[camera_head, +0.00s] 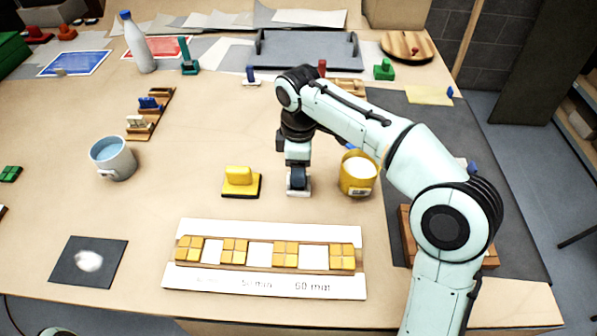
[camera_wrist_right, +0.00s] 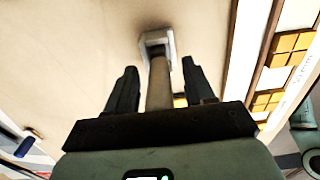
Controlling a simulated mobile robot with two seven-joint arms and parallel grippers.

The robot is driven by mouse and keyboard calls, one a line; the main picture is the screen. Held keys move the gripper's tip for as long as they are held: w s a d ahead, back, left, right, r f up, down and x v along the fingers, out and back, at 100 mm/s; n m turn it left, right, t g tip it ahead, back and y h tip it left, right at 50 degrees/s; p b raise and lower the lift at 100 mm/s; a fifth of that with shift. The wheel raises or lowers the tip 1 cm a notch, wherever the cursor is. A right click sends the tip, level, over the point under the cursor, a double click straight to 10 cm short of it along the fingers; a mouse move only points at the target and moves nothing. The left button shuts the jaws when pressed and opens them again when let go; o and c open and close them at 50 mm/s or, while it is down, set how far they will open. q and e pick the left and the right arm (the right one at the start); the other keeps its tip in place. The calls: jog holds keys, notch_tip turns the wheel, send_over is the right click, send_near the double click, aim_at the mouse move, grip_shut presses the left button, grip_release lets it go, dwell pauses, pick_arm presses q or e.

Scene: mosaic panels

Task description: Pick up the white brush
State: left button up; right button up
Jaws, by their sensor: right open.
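My right gripper (camera_head: 298,178) points down over the middle of the table, just right of the yellow block-handled tool (camera_head: 240,183). A small white thing, seemingly the white brush (camera_head: 299,191), shows at its fingertips. In the right wrist view the brush's pale head (camera_wrist_right: 157,39) lies just beyond the fingertips. Its greyish handle stands between the two open fingers of the right gripper (camera_wrist_right: 160,75), with a gap on each side. The gripper hides much of the brush in the head view.
A yellow cup (camera_head: 358,178) stands close to the right of the gripper. A white panel with yellow tiles (camera_head: 265,284) lies in front. A grey mug (camera_head: 113,160) and a dark mat with white powder (camera_head: 105,254) are at left. The table between mug and yellow tool is clear.

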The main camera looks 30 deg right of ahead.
jog(key=shift+f, duration=0.25)
grip_shut()
jog(key=shift+r, duration=0.1)
notch_tip(320, 180, up, 10)
jog(key=p, duration=0.3)
notch_tip(320, 180, up, 10)
jog(key=p, duration=0.5)
